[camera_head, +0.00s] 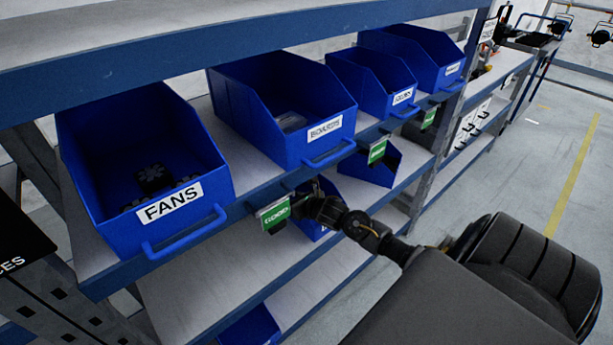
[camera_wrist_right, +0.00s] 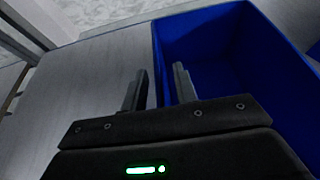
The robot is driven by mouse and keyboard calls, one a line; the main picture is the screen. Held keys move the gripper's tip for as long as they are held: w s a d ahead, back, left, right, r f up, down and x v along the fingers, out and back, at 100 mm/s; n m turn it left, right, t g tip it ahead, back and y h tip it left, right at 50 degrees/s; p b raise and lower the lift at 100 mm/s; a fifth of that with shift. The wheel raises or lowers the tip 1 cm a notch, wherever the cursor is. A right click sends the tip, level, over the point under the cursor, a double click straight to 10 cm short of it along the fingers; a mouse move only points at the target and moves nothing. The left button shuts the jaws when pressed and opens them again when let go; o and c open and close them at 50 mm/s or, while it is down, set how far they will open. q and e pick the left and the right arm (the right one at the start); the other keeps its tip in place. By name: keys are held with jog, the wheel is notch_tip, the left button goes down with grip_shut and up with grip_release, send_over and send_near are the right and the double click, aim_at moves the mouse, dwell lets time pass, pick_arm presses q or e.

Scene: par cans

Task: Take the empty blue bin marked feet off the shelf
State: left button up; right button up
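A blue bin (camera_head: 331,190) sits on the middle shelf, mostly hidden behind my right arm and the upper shelf's edge. Its label is too covered to read, so I cannot confirm it is the feet bin. My right gripper (camera_head: 312,203) is at this bin. In the right wrist view, the bin (camera_wrist_right: 235,50) looks empty where its inside shows. The right gripper (camera_wrist_right: 160,72) is open there, its two fingers apart with the bin's left wall appearing between them. Whether they touch it I cannot tell. My left gripper is out of view.
Blue bins stand along the upper shelf, including one marked FANS (camera_head: 170,205) with dark parts inside. Green tags (camera_head: 275,213) hang at the shelf edge near my right arm. Another bin (camera_head: 370,165) stands farther along the middle shelf. Open floor (camera_head: 545,160) lies right.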

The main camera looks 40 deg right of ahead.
grip_shut()
dwell(1.4)
